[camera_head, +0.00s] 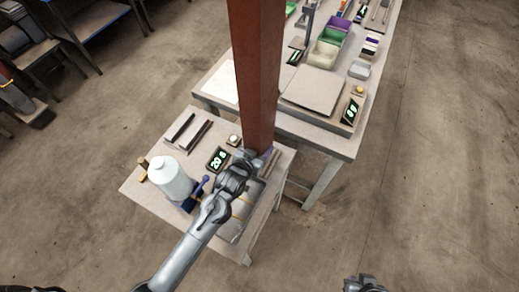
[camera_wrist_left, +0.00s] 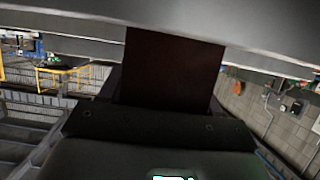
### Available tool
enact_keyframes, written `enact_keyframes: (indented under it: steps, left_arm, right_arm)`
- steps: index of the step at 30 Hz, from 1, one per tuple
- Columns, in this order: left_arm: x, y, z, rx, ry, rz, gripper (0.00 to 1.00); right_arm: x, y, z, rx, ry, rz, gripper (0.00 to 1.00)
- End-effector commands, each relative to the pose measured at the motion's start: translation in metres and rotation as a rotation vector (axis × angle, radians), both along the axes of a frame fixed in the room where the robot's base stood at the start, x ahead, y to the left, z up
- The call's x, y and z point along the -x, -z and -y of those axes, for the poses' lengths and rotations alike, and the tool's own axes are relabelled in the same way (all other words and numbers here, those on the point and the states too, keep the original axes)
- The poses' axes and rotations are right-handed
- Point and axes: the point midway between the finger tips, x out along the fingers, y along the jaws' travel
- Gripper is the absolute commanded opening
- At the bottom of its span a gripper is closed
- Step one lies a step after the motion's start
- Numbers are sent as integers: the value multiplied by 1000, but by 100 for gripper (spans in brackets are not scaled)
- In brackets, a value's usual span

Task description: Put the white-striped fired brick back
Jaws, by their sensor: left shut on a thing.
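My left gripper (camera_head: 246,158) is low over the small near table, close to the foot of the red-brown column. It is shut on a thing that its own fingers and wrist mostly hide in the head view. A narrow brown and tan piece (camera_head: 270,163) shows just right of the gripper; I cannot tell if it is the white-striped fired brick. In the left wrist view a dark brown shape (camera_wrist_left: 172,70) fills the middle, with no white stripe visible. My right gripper (camera_head: 365,284) shows only partly at the bottom edge, away from the tables.
The red-brown column (camera_head: 258,70) stands right behind my left gripper. On the near table (camera_head: 150,200) are a white bottle (camera_head: 170,178), a lit display (camera_head: 217,159), dark bars (camera_head: 190,133) and a blue tool (camera_head: 195,195). A larger table (camera_head: 325,140) holds bins and a flat board (camera_head: 313,92).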

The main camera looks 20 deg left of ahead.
Motion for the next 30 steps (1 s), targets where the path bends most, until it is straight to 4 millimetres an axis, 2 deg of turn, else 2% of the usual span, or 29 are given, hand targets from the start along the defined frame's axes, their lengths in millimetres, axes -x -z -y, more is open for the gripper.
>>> enact_keyframes:
  steps: [3, 14, 15, 18, 20, 30]
  left_arm:
    - [0, 10, 0, 1, 0, 2, 14]
    - [0, 13, 0, 0, 0, 2, 14]
    - [0, 15, 0, 0, 0, -1, 64]
    - [0, 14, 0, 0, 0, 0, 79]
    - [0, 14, 0, 0, 0, 0, 88]
    - [0, 12, 0, 0, 0, 1, 88]
  right_arm:
    - [0, 3, 0, 0, 0, 0, 0]
    - [0, 3, 2, 10, -6, 1, 0]
    - [0, 3, 3, 11, -7, 1, 0]
    - [0, 3, 3, 11, -7, 1, 0]
    - [0, 3, 3, 11, -7, 1, 0]
    - [0, 2, 2, 6, -3, 1, 0]
